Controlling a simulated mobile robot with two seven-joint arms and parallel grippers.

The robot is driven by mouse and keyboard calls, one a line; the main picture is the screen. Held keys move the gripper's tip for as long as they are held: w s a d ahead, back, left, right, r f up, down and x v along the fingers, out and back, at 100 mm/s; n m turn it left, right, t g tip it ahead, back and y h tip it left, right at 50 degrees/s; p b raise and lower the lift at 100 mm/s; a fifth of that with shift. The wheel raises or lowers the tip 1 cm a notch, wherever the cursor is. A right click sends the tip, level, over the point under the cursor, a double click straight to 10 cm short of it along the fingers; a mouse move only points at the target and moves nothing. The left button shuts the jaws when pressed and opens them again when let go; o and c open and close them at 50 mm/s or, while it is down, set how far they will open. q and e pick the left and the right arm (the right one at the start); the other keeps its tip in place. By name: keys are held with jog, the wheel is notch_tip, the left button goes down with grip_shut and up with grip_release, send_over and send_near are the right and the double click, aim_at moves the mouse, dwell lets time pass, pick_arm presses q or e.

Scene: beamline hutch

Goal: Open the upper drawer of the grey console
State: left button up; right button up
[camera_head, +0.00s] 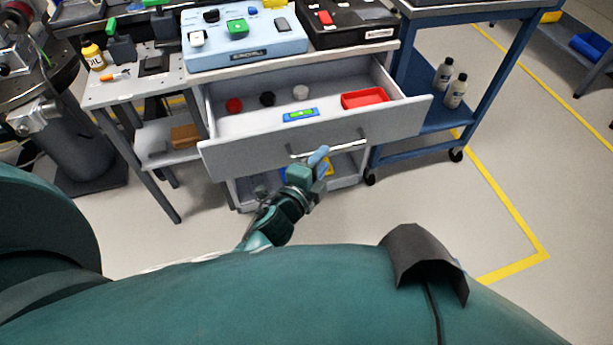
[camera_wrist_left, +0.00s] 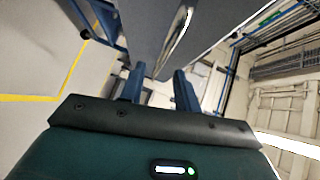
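The grey console's upper drawer (camera_head: 250,152) is pulled well out, and its inside shows from above. Its bar handle (camera_head: 345,147) runs across the front panel; it also shows as a bright bar (camera_wrist_left: 176,36) in the wrist view. My left gripper (camera_head: 319,163) is just in front of and below the handle. In the wrist view its two fingers (camera_wrist_left: 160,84) stand apart with nothing clamped between them, and the handle lies past their tips. Whether a finger touches the handle I cannot tell. My right gripper is not in view.
The drawer holds a red tray (camera_head: 365,98), a spirit level (camera_head: 300,115) and small red, black and white round pieces. A blue cart (camera_head: 425,120) with two bottles stands close on the right; a grey side table (camera_head: 130,90) stands left. Open floor lies at lower right.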

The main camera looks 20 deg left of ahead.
pick_arm(q)
jog(key=v, duration=0.8)
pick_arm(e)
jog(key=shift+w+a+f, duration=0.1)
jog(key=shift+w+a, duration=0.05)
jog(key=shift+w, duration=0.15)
